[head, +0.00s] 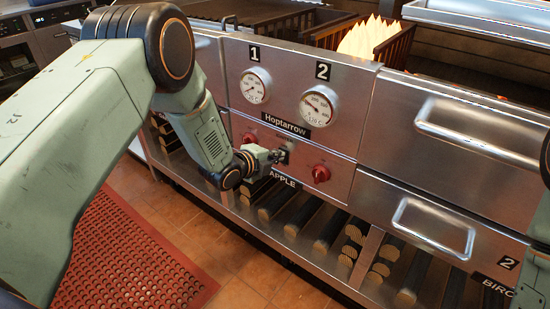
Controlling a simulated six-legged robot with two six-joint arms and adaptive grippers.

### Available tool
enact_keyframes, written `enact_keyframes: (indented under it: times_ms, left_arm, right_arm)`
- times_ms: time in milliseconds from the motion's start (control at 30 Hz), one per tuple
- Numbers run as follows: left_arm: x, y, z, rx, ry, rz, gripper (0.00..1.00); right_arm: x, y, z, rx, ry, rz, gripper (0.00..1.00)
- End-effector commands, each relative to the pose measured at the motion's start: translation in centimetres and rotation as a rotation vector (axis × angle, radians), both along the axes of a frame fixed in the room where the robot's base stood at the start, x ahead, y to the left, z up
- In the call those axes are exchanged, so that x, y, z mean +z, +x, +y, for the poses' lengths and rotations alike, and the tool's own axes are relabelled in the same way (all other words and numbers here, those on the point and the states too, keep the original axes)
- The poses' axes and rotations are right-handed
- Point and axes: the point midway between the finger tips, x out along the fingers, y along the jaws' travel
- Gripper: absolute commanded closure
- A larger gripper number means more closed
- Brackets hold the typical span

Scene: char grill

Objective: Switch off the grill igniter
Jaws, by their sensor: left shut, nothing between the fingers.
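The char grill's steel front panel (340,165) faces me. It has two red knobs, a left one (249,138) and a right one (320,173). Between them is a small dark switch-like part (289,146), probably the igniter, mostly hidden by my left gripper. My left gripper (280,155) is shut and empty, its fingertips at or very near this part. I cannot tell whether they touch it or which way it is set. My right gripper is out of view.
Two round gauges (256,85) (318,108) sit above the knobs. Flames (369,38) burn in the grill behind the panel. Steel drawers with handles (433,228) are at right. Logs (331,228) fill the shelf below. A red mat (130,260) lies on the tiled floor.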

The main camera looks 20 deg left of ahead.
Motion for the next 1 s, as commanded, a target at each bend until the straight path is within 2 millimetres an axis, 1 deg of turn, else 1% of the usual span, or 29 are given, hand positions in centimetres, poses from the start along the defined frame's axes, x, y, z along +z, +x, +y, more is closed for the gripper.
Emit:
enact_keyframes:
  times_ms: [33,333,700,1000]
  left_arm:
    - [0.2,0.3,-0.1,-0.001,0.001,-0.002,1.00]
    - [0.3,0.2,-0.1,0.000,0.001,-0.001,1.00]
    - [1.8,0.2,-0.1,0.000,0.001,-0.001,1.00]
    - [1.7,0.2,-0.1,0.000,0.001,-0.001,1.00]
  right_arm:
    - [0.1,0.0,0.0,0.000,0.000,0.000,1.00]
    - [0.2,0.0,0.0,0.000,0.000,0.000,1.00]
    - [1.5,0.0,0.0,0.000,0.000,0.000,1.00]
    - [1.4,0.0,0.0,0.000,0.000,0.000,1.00]
